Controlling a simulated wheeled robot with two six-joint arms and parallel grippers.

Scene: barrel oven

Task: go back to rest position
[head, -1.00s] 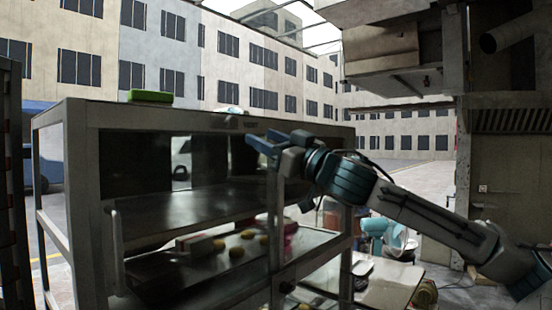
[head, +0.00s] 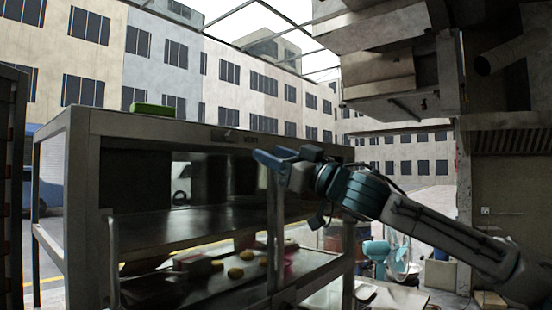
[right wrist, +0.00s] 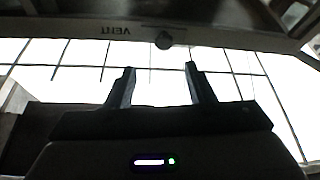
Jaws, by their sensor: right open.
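My right gripper (head: 277,158) is in front of the upper right part of the metal oven cabinet (head: 190,128), near its top edge. Its arm comes in from the right. In the right wrist view the two fingers of the right gripper (right wrist: 160,85) stand apart with nothing between them. My left gripper is not in the head view.
A green block (head: 153,110) lies on top of the cabinet. Several yellow pieces (head: 235,272) lie on the lower shelf. A teal fan (head: 377,250) stands behind on the right. A big metal hood (head: 395,65) hangs at the upper right.

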